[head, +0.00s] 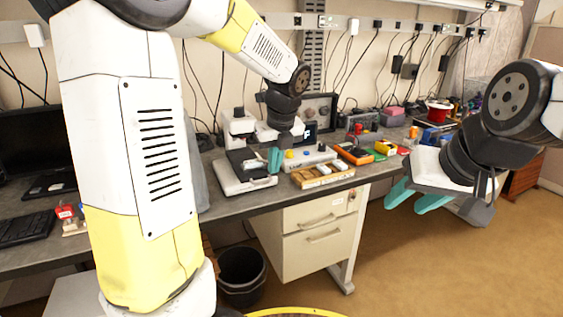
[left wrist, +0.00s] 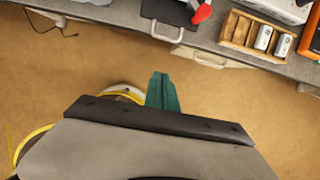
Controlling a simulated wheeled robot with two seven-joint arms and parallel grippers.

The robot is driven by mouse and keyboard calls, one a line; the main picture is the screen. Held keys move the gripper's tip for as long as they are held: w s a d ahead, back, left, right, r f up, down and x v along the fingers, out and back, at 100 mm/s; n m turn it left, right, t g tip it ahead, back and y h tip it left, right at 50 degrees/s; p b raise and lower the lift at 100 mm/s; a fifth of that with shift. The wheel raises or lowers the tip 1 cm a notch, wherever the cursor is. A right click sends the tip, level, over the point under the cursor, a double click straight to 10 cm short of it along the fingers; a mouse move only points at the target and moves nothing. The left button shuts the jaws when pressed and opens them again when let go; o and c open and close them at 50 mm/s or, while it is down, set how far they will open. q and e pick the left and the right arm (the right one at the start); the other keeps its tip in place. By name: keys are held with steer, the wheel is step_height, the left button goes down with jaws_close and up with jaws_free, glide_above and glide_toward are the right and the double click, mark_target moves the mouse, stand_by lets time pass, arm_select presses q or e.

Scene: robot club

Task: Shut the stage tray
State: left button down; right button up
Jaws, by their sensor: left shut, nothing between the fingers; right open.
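What I take for the stage tray (head: 247,184) is the pale, low tray at the front of a white and black instrument (head: 240,128) on the bench. In the left wrist view its grey handle (left wrist: 168,36) faces the bench's front edge, with a black plate (left wrist: 168,11) behind it. How far the tray stands out is hard to tell. My left gripper (head: 275,160) is shut and empty; in the head view it covers part of the instrument. In the left wrist view its teal fingers (left wrist: 162,92) are together over the floor, apart from the handle. My right gripper (head: 416,198) is open and empty, off the bench's front.
A wooden box (head: 322,175) with pale blocks stands to the right of the instrument. A grey control box (head: 305,158) and an orange meter (head: 354,154) are nearby. A white drawer cabinet (head: 318,238) and a black bin (head: 241,272) are below. The floor in front is clear.

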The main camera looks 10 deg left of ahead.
arm_select(q)
steer(key=w+a+f, duration=0.3)
steer(key=w+f, duration=0.1)
steer(key=f, duration=0.3)
steer(key=shift+w+a+f, duration=0.25)
steer(key=shift+w+f, duration=0.1)
steer(key=shift+w, duration=0.05)
